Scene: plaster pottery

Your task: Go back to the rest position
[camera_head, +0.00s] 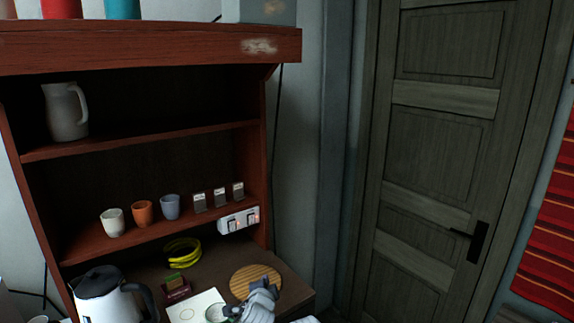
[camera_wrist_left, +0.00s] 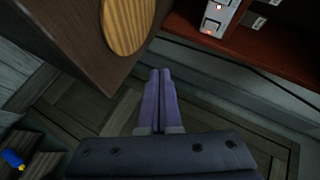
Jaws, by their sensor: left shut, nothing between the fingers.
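My left gripper (camera_head: 262,287) shows at the bottom middle of the head view, in front of the counter near the round wooden board (camera_head: 243,279). In the left wrist view its two purple-grey fingers (camera_wrist_left: 160,72) lie side by side, shut with nothing between them. They point past the edge of the counter, with floor behind them, and the wooden board (camera_wrist_left: 127,22) lies to their upper left. My right gripper is not in view.
A closed door (camera_head: 432,150) is at right.

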